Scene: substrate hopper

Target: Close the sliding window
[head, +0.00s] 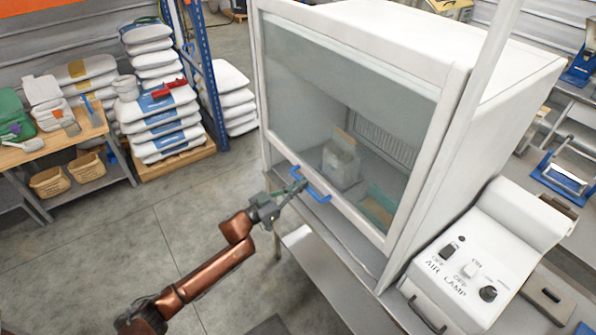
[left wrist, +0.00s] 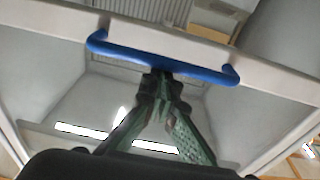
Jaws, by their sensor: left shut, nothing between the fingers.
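The sliding window (head: 345,85) is a clear pane in a white frame on the front of a white cabinet (head: 420,40). A blue bar handle (head: 310,184) sits on its lower rail, and it also crosses the upper part of the left wrist view (left wrist: 190,68). My left gripper (head: 303,185) is at the handle, its green fingers shut with nothing between them. In the left wrist view the fingertips (left wrist: 160,76) meet the handle's near edge around its middle; I cannot tell whether they press on it. My right gripper is out of view.
Behind the pane stand a pale container (head: 341,162) and a teal-edged tray (head: 378,206). A control box (head: 475,265) with switches and a knob is right of the cabinet. Stacked sacks (head: 165,110) and a wooden bench (head: 50,150) stand at left. The floor between is clear.

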